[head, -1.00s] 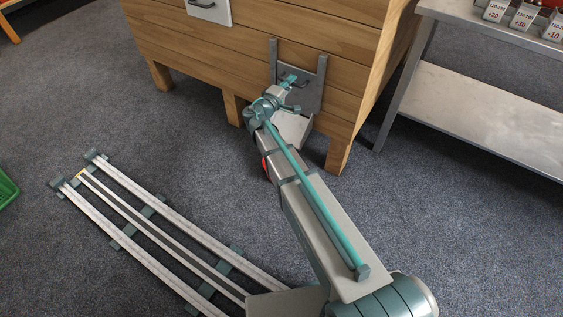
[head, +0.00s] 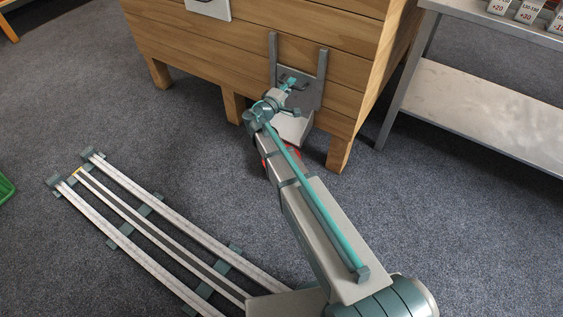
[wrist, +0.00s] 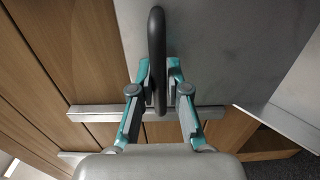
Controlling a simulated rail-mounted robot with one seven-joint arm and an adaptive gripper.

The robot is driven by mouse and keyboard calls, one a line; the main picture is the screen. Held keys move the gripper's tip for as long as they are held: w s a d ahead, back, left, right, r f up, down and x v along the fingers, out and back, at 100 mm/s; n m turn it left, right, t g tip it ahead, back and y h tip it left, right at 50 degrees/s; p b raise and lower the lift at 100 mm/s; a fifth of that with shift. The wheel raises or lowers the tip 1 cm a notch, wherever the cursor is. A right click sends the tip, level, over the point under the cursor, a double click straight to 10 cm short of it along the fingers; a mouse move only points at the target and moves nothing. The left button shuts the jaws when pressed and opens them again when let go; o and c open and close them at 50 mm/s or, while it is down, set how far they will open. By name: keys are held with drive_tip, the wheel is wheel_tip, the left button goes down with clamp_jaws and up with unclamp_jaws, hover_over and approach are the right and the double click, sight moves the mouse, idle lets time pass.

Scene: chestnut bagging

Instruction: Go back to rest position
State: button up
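My gripper (wrist: 158,68) is at the grey metal gate plate on the front of the wooden chest. In the wrist view its two teal-tipped fingers stand close on either side of a dark bar handle (wrist: 157,30) and appear closed on it. The plate (wrist: 215,50) lies behind the handle. In the head view my arm reaches up to the plate (head: 309,92), which sits between two upright metal guides, and my wrist hides much of the fingers and handle. A pale metal chute (head: 296,128) is below the plate.
The wooden chest (head: 240,60) stands straight ahead on legs. A metal table (head: 480,105) with a lower shelf is at the right. Floor rails (head: 130,205) run at the left, with a green crate (head: 5,188) at the left edge. Grey carpet between them is clear.

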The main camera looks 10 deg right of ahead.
drive_tip(key=o, duration=0.6)
drive_tip(key=shift+r, duration=0.1)
drive_tip(key=b+v, duration=0.2)
drive_tip(key=v, duration=0.8)
idle(0.5)
